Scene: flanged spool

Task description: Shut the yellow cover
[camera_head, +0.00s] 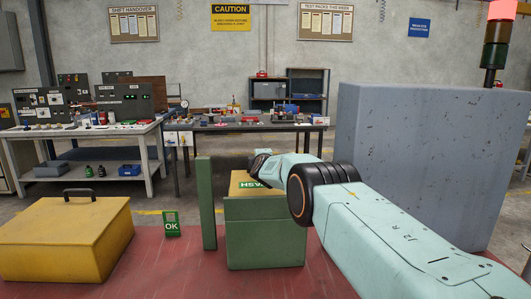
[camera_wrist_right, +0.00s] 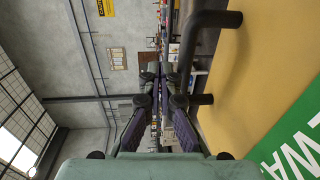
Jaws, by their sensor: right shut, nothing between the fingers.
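A yellow cover (camera_head: 239,187) with a green label, its lettering upside down in the head view, shows behind the front of a green box (camera_head: 265,240). My right arm hides its right part, and its exact angle is unclear. In the right wrist view the yellow cover (camera_wrist_right: 255,85) fills the right side, with a dark bar handle (camera_wrist_right: 188,50) standing from it. My right gripper (camera_head: 259,163) is at the cover's far side in the head view. Its fingers (camera_wrist_right: 166,80) are shut and empty, close beside the handle; contact cannot be told. My left gripper is out of view.
A green post (camera_head: 206,203) stands just left of the green box. A small OK sign (camera_head: 171,223) and a yellow case (camera_head: 65,240) with a black handle stand further left on the red tabletop (camera_head: 170,270). A large grey block (camera_head: 425,150) is at the right.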

